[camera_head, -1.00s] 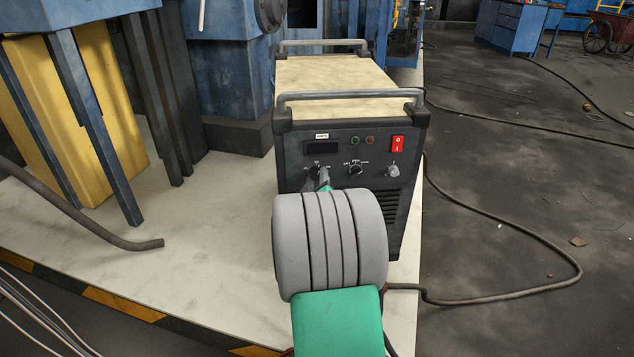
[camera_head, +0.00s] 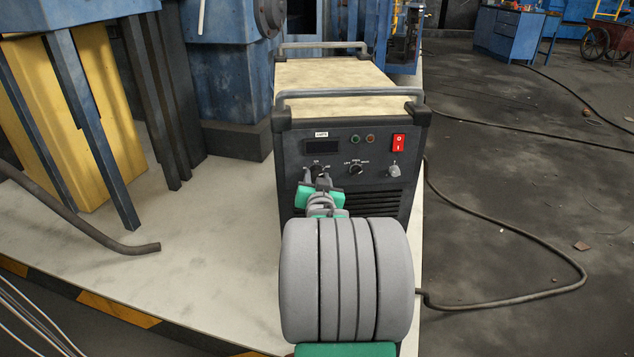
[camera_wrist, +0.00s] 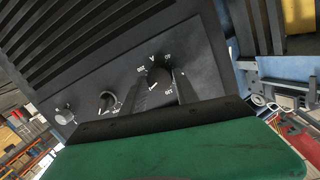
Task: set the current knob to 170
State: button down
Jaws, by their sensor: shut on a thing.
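A dark welding machine (camera_head: 360,140) has a front panel with a small dark display (camera_head: 322,146) showing no readable digits. The left, dark current knob (camera_head: 317,171) is below that display. In the wrist view the knob (camera_wrist: 158,76) shows a light pointer mark; the small dial labels around it are too blurred to read surely. My gripper (camera_head: 317,176) reaches up to this knob, with one finger at each side. In the wrist view my gripper (camera_wrist: 167,86) is shut on the knob, and its fingers hide part of the dial.
A middle knob (camera_head: 356,170), a grey right knob (camera_head: 394,171) and a red switch (camera_head: 398,143) share the panel. The machine stands on a pale platform (camera_head: 200,230) with a striped edge. A cable (camera_head: 500,300) lies on the floor at right.

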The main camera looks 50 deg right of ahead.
jog(key=shift+m+y+b, duration=0.3)
jog(key=shift+m, duration=0.8)
jog(key=c, duration=0.9)
grip_release()
jog(key=p+v, duration=0.2)
jog(key=v, duration=0.6)
jog(key=shift+d+f, duration=0.1)
